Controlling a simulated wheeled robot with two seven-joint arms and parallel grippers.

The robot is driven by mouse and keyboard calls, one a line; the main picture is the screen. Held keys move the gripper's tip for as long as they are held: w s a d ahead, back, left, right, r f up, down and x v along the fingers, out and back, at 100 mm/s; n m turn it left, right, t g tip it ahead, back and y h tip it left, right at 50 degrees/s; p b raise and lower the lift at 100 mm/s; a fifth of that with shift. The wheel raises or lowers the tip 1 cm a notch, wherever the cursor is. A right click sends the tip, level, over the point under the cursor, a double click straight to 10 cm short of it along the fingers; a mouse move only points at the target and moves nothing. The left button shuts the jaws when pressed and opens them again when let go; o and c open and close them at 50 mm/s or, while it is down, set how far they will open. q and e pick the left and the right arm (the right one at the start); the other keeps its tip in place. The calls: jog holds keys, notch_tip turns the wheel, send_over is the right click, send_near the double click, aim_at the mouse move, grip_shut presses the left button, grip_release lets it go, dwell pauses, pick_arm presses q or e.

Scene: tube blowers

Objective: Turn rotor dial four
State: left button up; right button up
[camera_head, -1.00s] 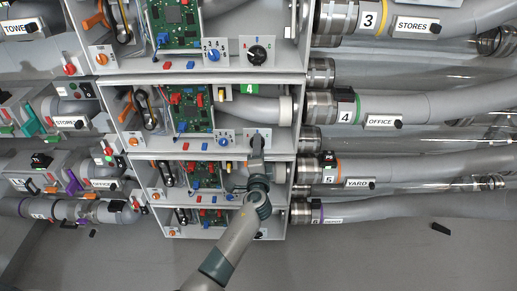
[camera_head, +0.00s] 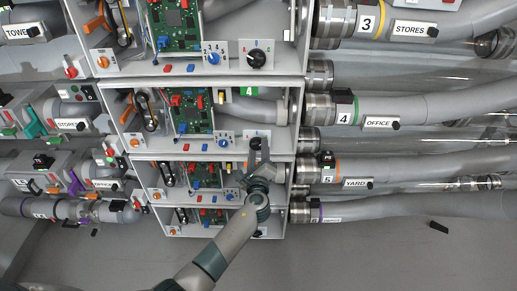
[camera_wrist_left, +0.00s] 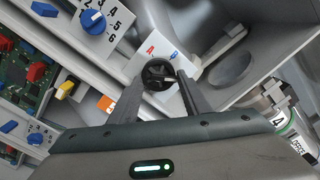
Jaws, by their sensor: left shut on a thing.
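The black rotor dial (camera_wrist_left: 158,75) sits on a white plate (camera_wrist_left: 150,52) with a red A and a blue B, in the bay with the green 4 label (camera_head: 250,91). In the left wrist view it has a pale pointer mark and lies between my two fingers. My left gripper (camera_head: 258,148) is shut on this dial and comes at it from below. In the head view the gripper mostly hides the dial; the left wrist view also shows the gripper (camera_wrist_left: 162,78). My right gripper is not in view.
A blue numbered knob (camera_head: 223,142) is just left of the plate. The bay above has another black dial (camera_head: 257,54). A grey hose (camera_head: 250,107) runs above the gripper. Bay walls and shelves are close around it. Labelled pipes, such as OFFICE (camera_head: 381,123), fill the right.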

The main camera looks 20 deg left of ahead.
pick_arm(q)
jog(key=shift+s+f+m, duration=0.1)
jog(key=shift+f+m, duration=0.1)
jog(key=shift+m, duration=0.3)
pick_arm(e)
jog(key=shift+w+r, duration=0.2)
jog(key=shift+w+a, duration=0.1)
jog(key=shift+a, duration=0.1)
pick_arm(q)
jog(key=o, duration=1)
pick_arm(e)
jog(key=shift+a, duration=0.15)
pick_arm(q)
jog(key=shift+a+f, duration=0.1)
